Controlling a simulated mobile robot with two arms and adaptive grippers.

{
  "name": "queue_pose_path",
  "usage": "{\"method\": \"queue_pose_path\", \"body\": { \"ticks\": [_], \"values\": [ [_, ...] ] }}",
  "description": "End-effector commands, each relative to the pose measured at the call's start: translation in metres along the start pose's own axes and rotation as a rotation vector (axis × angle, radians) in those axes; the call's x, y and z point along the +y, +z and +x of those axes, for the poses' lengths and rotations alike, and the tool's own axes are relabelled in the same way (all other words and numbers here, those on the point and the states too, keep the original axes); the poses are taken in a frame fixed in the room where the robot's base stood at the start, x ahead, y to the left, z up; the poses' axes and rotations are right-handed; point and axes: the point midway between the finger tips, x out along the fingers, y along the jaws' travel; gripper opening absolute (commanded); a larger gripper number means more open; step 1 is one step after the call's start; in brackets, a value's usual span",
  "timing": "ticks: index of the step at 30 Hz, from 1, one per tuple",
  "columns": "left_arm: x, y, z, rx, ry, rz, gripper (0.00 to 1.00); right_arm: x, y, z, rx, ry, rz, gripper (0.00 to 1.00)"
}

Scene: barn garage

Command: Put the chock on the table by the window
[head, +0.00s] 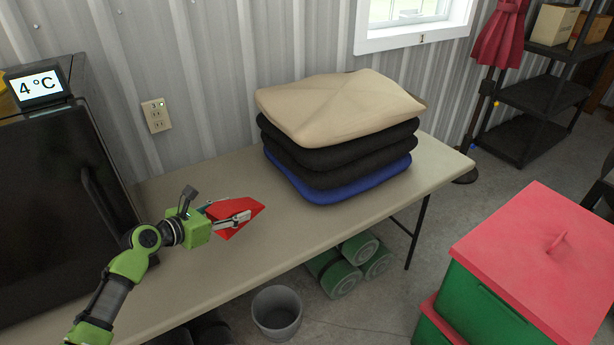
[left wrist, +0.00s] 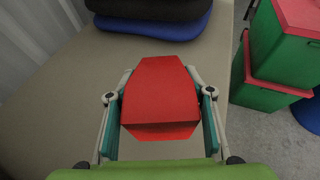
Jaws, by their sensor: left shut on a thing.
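The red wedge-shaped chock (head: 240,214) is held in my left gripper (head: 234,220) over the table (head: 335,219) in the head view. In the left wrist view the chock (left wrist: 160,95) sits between the two fingers of the left gripper (left wrist: 160,105), which is shut on it. The table stands against the wall below the window (head: 415,20). I cannot tell whether the chock touches the tabletop. My right gripper is not in view.
A stack of cushions (head: 340,130) fills the table's far part. A black fridge-like box (head: 60,165) with a display stands at left. Bare tabletop lies before the cushions. A grey bin (head: 277,310), green rolls (head: 340,275) and red-lidded green crates (head: 510,300) stand below.

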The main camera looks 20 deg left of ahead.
Motion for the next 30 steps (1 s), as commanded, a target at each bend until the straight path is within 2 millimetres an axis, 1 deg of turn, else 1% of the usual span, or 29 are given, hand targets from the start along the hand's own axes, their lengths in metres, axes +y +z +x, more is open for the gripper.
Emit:
{"method": "queue_pose_path", "body": {
  "ticks": [2,5,9,12,17,24,27,30],
  "values": [
    [0.003,0.002,0.002,-0.005,0.009,-0.004,0.09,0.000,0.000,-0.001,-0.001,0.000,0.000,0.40],
    [0.004,-0.006,0.006,-0.002,0.010,-0.006,0.09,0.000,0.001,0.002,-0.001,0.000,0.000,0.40],
    [0.004,-0.031,0.015,-0.001,0.010,-0.007,0.09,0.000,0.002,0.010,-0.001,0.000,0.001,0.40],
    [0.004,-0.046,0.022,-0.002,0.010,-0.006,0.09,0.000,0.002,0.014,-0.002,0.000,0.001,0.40],
    [0.004,-0.058,0.027,-0.003,0.010,-0.004,0.09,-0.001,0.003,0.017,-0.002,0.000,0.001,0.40],
    [0.004,-0.087,0.039,-0.003,0.011,-0.005,0.09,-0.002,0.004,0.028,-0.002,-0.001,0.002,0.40],
    [0.004,-0.091,0.041,-0.005,0.011,-0.004,0.09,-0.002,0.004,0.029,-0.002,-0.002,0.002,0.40],
    [0.004,-0.090,0.040,-0.005,0.010,-0.003,0.09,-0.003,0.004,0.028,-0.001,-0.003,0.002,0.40]
  ]
}}
